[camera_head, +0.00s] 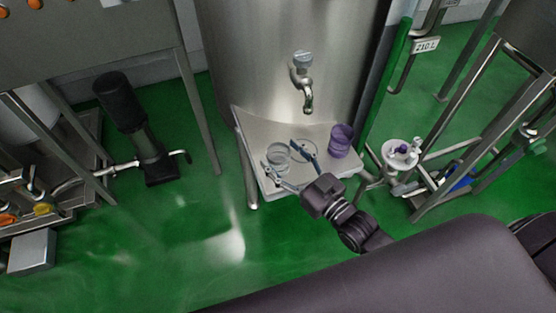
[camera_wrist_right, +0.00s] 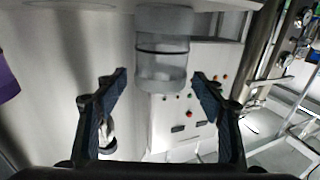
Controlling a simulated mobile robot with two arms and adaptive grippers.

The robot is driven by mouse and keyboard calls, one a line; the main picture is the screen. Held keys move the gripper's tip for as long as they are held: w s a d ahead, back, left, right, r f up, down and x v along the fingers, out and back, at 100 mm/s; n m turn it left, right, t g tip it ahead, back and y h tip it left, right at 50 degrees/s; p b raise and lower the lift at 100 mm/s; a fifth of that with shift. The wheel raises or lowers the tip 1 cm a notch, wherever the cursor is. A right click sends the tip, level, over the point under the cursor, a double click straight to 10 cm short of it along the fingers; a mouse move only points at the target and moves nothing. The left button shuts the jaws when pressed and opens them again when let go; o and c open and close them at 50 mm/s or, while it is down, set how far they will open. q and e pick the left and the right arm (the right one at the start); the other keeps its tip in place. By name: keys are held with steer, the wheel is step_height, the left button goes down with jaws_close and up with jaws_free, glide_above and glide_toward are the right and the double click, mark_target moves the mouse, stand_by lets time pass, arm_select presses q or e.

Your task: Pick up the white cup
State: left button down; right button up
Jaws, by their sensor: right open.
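A whitish, see-through cup (camera_head: 278,158) stands on the left part of the small metal shelf (camera_head: 262,127) under the tank's tap. My right gripper (camera_head: 281,154) is open at the shelf, its two fingers pointing toward the cup. In the right wrist view, the cup (camera_wrist_right: 162,65) shows near the top centre, lined up with the gap between the open fingers (camera_wrist_right: 160,76). I cannot tell whether the fingertips reach past its near side. Nothing is gripped. My left gripper is not in view.
A purple cup (camera_head: 340,141) stands on the right part of the shelf; it also shows at the left edge of the wrist view (camera_wrist_right: 6,82). The tap (camera_head: 304,80) hangs above the shelf. A white round-topped unit (camera_head: 400,152) stands to the right. Green floor is open at left front.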

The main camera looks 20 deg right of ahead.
steer(key=shift+w+a+r, duration=0.1)
steer(key=shift+w+a, duration=0.15)
steer(key=shift+w, duration=0.3)
steer(key=shift+w+a, duration=0.1)
steer(key=shift+w, duration=0.15)
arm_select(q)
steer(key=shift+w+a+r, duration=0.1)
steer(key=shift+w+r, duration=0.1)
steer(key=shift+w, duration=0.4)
arm_select(e)
steer(key=c, duration=1.1)
